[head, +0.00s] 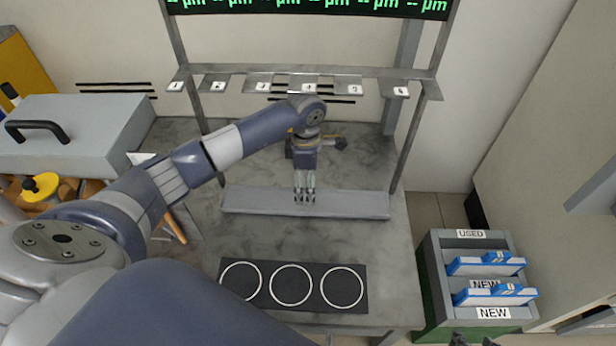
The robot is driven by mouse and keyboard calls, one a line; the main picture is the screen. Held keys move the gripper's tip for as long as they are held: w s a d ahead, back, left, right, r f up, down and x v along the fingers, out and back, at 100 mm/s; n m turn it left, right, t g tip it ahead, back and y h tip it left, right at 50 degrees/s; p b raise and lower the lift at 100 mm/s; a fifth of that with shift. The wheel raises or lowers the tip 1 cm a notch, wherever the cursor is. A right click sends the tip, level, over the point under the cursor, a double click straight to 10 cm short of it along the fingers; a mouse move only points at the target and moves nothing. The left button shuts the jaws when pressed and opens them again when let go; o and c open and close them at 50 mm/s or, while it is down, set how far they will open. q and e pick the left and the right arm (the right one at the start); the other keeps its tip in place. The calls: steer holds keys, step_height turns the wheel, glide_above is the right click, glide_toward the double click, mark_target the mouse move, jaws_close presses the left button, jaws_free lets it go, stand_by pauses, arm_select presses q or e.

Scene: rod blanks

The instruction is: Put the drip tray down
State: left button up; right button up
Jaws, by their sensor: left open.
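The drip tray, a long narrow grey tray (250,202), appears to lie flat on the grey table below the numbered rack. My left gripper (305,198) points down at the middle of the tray, and its open fingers overlap it in the head view. Whether the fingers touch the tray cannot be told. Small dark tips at the bottom edge, right of the table, may be part of my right gripper (472,340); their state is unclear.
The rack (310,71) with numbered slots stands over the tray. A black mat (265,302) with three white rings lies in front. A bin (430,262) labelled USED and NEW with blue boxes stands right. A grey case (75,140) is at left. Bare table separates tray and mat.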

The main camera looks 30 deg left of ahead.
arm_select(q)
steer(key=shift+r, duration=0.3)
arm_select(e)
steer(key=shift+s+d+f+g, duration=0.25)
steer(key=shift+s+g, duration=0.05)
steer(key=shift+s, duration=0.3)
steer(key=shift+s+d+f+g, duration=0.2)
steer(key=shift+s+g, duration=0.1)
steer(key=shift+s, duration=0.3)
